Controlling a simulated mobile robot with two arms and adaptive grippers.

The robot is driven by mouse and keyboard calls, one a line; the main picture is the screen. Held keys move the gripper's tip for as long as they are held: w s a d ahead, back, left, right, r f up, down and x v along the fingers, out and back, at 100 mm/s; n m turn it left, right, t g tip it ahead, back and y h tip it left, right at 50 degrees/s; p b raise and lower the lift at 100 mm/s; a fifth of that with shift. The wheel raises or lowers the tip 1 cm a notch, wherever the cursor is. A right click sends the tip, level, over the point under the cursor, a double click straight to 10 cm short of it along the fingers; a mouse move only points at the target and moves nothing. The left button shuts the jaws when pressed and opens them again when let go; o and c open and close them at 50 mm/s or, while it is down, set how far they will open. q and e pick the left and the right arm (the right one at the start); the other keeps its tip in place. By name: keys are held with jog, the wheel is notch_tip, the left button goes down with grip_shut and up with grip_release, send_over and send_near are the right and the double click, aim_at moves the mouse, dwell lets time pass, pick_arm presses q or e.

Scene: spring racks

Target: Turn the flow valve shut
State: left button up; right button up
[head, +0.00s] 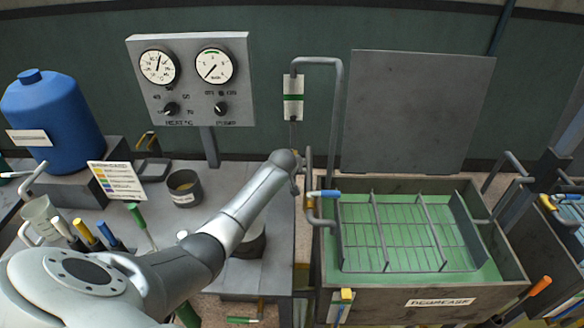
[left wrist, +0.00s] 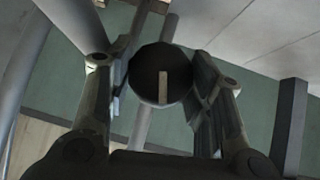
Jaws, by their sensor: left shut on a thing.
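In the left wrist view, a dark round valve knob (left wrist: 160,78) with a pale bar mark sits between the two fingers of my left gripper (left wrist: 161,88). The fingers are closed against its sides. The pale mark runs nearly upright in that view. In the head view my left gripper (head: 297,182) is at the pipework on the left side of the degrease tank, and the arm hides the knob there. A grey pipe (head: 337,110) bends over above this spot. A lever with a blue grip (head: 323,193) lies just right of the gripper. My right gripper is not in view.
The degrease tank (head: 420,290) holds a wire rack in green liquid, with its lid (head: 415,110) raised behind. A gauge panel (head: 192,80) stands at the back left. A blue drum (head: 55,115), a dark pot (head: 185,188) and several coloured-handled tools crowd the left bench.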

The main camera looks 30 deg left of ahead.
pick_arm(q)
jog(key=shift+s+d+f, duration=0.1)
jog(key=shift+s+f, duration=0.1)
jog(key=shift+f, duration=0.2)
jog(key=o, duration=1)
jog(key=shift+w+r, duration=0.1)
jog(key=shift+w, duration=0.05)
jog(key=shift+w+r, duration=0.1)
jog(key=shift+r, duration=0.1)
jog(key=shift+f, duration=0.1)
jog(key=shift+s+r+p, duration=0.3)
jog(key=shift+p, duration=0.45)
jog(key=p+v, duration=0.1)
jog(key=v, duration=0.3)
jog(key=p+v, duration=0.1)
jog(key=v, duration=0.2)
jog(key=p+v, duration=0.1)
jog(key=v, duration=0.3)
jog(key=shift+s+a, duration=0.25)
jog(key=shift+s, duration=0.3)
